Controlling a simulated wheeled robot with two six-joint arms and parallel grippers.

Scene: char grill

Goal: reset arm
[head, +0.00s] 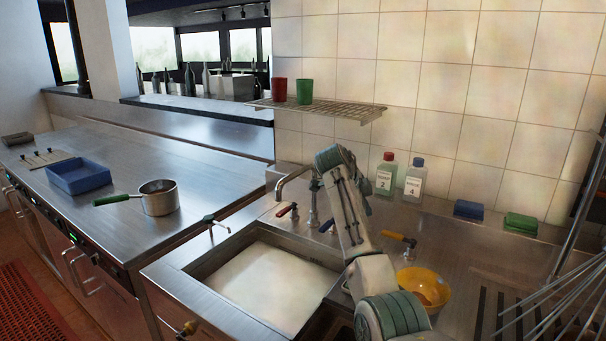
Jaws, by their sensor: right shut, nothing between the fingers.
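My right arm rises from the bottom of the head view, in front of the sink (268,285), and bends over at the top near the tiled wall. My right gripper (326,226) is small and mostly hidden behind the arm, near the tap at the back of the sink. It is shut and holds nothing that I can see. My left arm and left gripper are not in view.
A yellow bowl (424,288) sits right of my arm. A pot (158,198) and blue tray (78,177) are on the left counter.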

